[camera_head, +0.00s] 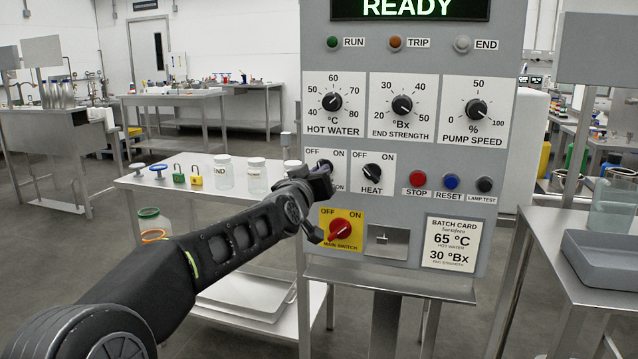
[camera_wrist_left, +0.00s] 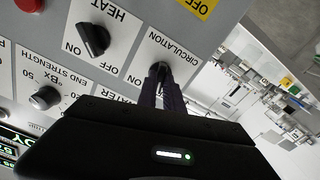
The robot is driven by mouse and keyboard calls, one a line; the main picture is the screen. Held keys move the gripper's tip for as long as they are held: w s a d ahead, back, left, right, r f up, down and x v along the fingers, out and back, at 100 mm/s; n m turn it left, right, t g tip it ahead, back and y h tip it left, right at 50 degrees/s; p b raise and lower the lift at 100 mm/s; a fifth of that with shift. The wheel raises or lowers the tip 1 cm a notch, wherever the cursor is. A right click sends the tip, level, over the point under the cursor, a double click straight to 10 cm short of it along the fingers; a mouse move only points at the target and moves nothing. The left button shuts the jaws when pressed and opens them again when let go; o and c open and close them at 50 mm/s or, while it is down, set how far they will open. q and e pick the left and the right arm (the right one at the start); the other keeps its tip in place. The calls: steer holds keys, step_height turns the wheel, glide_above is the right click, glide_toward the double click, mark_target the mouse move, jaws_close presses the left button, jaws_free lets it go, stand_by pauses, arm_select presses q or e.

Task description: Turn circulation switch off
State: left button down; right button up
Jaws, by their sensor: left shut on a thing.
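The circulation switch is a black knob (camera_wrist_left: 158,70) on a white plate lettered CIRCULATION, OFF and ON in the left wrist view. In the head view its plate (camera_head: 339,157) is partly covered by my left gripper (camera_head: 324,170), and the knob is mostly hidden. My left gripper (camera_wrist_left: 168,88) has its fingers at the knob and is shut on it. The knob's exact angle is hard to read behind the fingers. My right gripper is not in view.
The heat knob (camera_head: 372,172) is close on the right, and the red main switch (camera_head: 340,231) is just below. Stop (camera_head: 417,178) and reset (camera_head: 451,181) buttons sit further right. A table (camera_head: 150,182) with jars and padlocks stands left of the panel.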

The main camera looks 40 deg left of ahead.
arm_select(q)
steer(key=shift+f+n+b, duration=0.1)
steer(key=shift+n+b, duration=0.8)
steer(key=shift+n, duration=1.8)
steer(key=c, duration=1.5)
jaws_free()
